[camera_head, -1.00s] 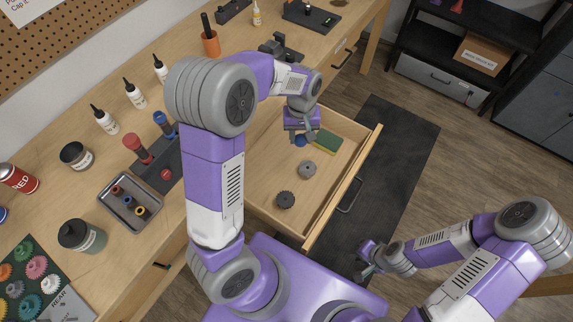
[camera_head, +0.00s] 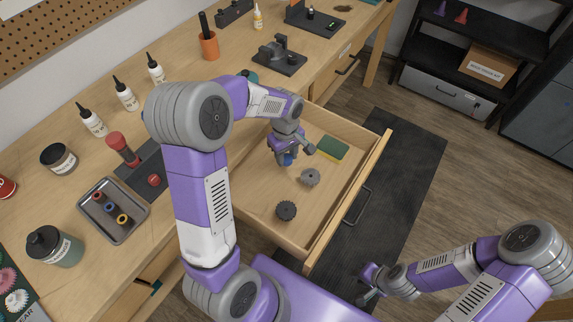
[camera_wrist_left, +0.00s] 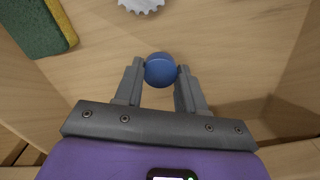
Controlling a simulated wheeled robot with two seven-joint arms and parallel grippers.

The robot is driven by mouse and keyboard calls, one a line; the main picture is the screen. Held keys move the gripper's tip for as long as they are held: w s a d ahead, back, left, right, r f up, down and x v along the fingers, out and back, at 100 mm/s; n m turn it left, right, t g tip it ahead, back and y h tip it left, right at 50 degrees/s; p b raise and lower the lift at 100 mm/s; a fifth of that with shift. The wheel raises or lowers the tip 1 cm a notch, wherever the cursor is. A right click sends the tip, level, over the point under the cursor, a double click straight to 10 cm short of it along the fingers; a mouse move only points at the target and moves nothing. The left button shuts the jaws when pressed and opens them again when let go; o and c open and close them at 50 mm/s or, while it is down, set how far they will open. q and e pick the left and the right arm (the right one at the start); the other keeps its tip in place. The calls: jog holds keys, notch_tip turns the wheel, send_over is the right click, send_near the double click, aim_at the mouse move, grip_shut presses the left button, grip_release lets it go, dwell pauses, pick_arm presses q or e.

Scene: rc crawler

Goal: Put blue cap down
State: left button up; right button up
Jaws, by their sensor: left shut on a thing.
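The blue cap (camera_head: 288,159) is between the fingertips of my left gripper (camera_head: 284,158), inside the open wooden drawer (camera_head: 262,190). In the left wrist view, the round blue cap (camera_wrist_left: 160,70) sits between the two grey fingers of my left gripper (camera_wrist_left: 160,76), which touch it on both sides. The drawer floor is close beneath it; I cannot tell whether the cap touches it. My right gripper (camera_head: 370,283) is away from the drawer, at the lower right, and its fingers are too small to judge.
In the drawer lie a grey gear (camera_head: 310,177), a dark gear (camera_head: 286,211) and a green-and-yellow sponge (camera_head: 333,148). The drawer floor around the cap is bare. A metal tray (camera_head: 113,209) and a black stand with red caps (camera_head: 150,173) are on the bench.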

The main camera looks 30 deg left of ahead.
aim_at(286, 158)
pick_arm(q)
notch_tip(286, 158, down, 4)
jog(key=shift+f+b, duration=0.2)
jog(key=shift+b, duration=0.5)
jog(key=shift+f, duration=0.2)
jog(key=o, duration=1.1)
jog(key=shift+c, duration=0.2)
jog(key=shift+r, duration=0.2)
notch_tip(286, 158, up, 12)
jog(key=p, duration=0.4)
jog(key=shift+a, duration=0.15)
